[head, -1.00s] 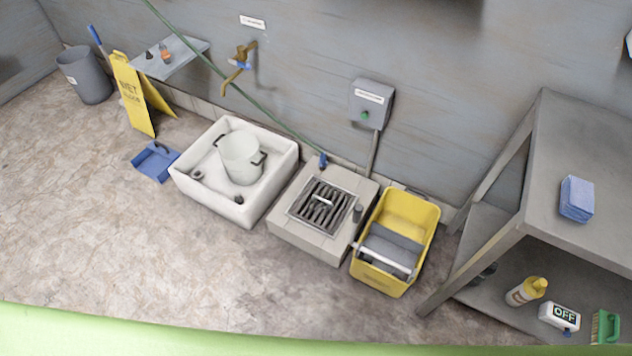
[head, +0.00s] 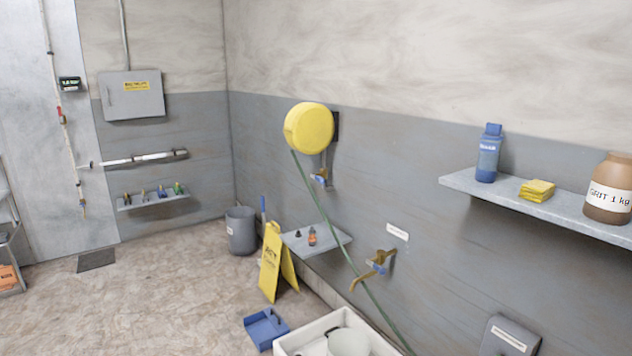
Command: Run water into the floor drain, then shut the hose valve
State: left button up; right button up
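A yellow hose reel (head: 309,127) hangs on the wall. A green hose (head: 345,252) runs from it down to the lower right and leaves the picture. A brass valve with a blue handle (head: 320,179) is on the pipe below the reel. A brass tap with a blue handle (head: 376,266) is on the wall to the right of the hose. I cannot tell whether the valve is open. Neither gripper is in view.
A white sink (head: 318,329) holding a pot (head: 349,342) stands at the bottom. A yellow wet-floor sign (head: 271,262), a grey bin (head: 241,231) and a blue dustpan (head: 265,328) stand near the wall. A small shelf (head: 335,241) juts out.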

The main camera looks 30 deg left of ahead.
aim_at(322, 180)
jog(key=i+j, duration=0.2)
jog(key=j, duration=0.15)
jog(key=i+j, duration=0.15)
jog(key=j, duration=0.15)
jog(key=i+j+z, duration=0.1)
jog(key=j, duration=0.25)
jog(key=i, duration=0.1)
